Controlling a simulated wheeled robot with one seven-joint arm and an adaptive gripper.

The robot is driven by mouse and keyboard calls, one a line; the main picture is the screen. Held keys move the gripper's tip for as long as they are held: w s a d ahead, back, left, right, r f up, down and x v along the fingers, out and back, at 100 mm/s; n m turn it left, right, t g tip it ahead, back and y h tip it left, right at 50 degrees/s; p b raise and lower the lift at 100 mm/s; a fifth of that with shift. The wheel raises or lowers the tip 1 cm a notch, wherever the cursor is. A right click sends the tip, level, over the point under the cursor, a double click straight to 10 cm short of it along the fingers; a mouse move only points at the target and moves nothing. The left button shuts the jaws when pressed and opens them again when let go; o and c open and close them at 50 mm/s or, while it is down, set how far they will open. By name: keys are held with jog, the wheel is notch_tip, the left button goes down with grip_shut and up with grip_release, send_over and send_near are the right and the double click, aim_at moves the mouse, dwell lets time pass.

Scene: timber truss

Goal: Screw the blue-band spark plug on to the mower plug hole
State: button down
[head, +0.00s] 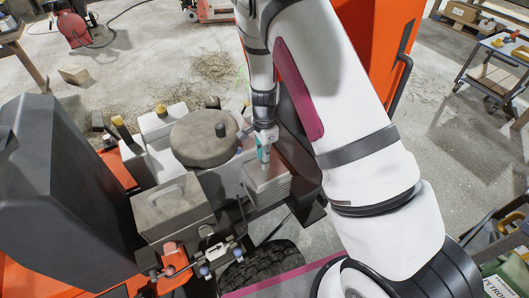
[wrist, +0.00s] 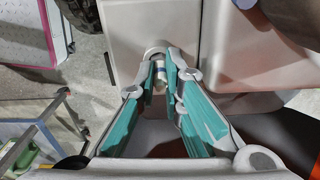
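My gripper (wrist: 161,72) points at the pale engine block of the mower (wrist: 137,22). Its teal-padded fingers close around a small spark plug (wrist: 160,80), a pale and metallic piece with a blue band, which sits between the fingertips. A round whitish collar (wrist: 157,48) at the plug hole lies right at the fingertips; the plug is in line with it, but how deep it sits is hidden. In the head view my gripper (head: 264,153) is over the finned cylinder block (head: 267,187), beside the round engine cover (head: 204,138); the plug is too small to make out there.
A dark seat (head: 60,200) and a grey box (head: 173,208) stand left of the engine. An orange body panel (head: 375,45) rises behind my arm. A tyre (head: 262,268) is below. A trolley (head: 495,75) stands far right.

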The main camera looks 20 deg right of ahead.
jog(key=shift+w, duration=0.1)
dwell(0.3)
jog(key=m+p, duration=0.1)
jog(key=m, duration=0.5)
jog(key=m+p, duration=0.1)
jog(key=m, duration=0.4)
jog(key=shift+m, duration=0.4)
jog(key=c, duration=1.6)
grip_release()
jog(key=shift+c, duration=0.2)
notch_tip(320, 180, up, 12)
